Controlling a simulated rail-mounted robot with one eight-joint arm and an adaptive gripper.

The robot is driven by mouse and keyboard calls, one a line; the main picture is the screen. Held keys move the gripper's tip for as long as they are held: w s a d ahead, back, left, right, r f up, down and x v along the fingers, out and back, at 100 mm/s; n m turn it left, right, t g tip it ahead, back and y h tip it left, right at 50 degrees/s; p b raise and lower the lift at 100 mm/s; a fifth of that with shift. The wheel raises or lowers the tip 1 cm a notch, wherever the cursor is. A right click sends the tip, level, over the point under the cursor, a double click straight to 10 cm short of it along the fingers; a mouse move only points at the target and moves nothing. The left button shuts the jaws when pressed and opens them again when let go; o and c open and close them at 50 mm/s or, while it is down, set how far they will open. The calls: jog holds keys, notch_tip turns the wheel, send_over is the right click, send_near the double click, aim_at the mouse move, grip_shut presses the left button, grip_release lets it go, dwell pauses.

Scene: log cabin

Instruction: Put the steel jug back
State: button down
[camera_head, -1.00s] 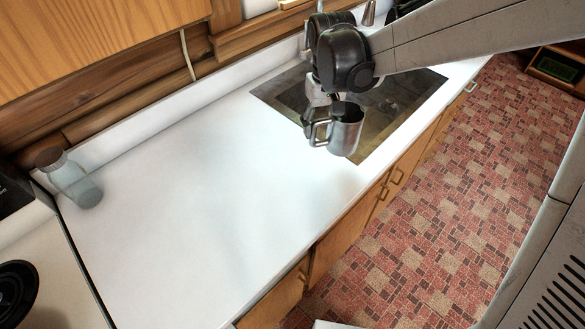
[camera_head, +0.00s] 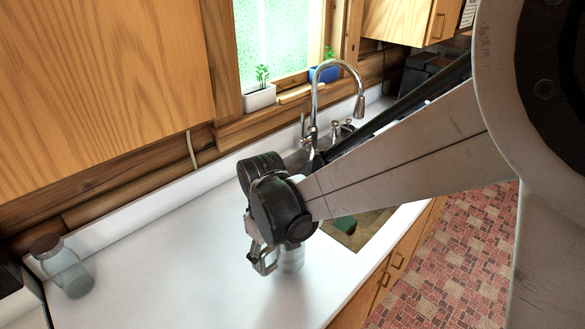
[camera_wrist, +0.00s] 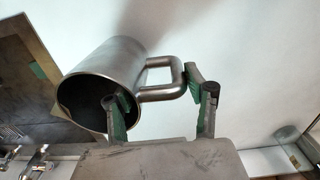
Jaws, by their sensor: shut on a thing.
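The steel jug (camera_head: 291,261) is a shiny metal cup with a squared loop handle. In the head view it is at the counter's middle, left of the sink, and partly hidden by my arm. My gripper (camera_head: 254,236) is above its handle, mostly behind my dark wrist joint. In the wrist view the jug (camera_wrist: 108,77) is tilted in the picture with its open rim toward the camera. I cannot tell whether the jug's base touches the counter.
The white counter (camera_head: 150,260) is clear to the left of the jug. A glass jar (camera_head: 66,268) stands at its far left. The sink (camera_head: 365,228) and faucet (camera_head: 315,110) are to the right. A window sill with potted plants (camera_head: 260,93) is behind.

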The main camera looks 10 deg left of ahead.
aim_at(270, 268)
jog(key=shift+f+b, duration=0.5)
jog(key=shift+f, duration=0.9)
jog(key=shift+f, duration=0.2)
jog(key=c, duration=0.8)
grip_release()
jog(key=shift+r, duration=0.2)
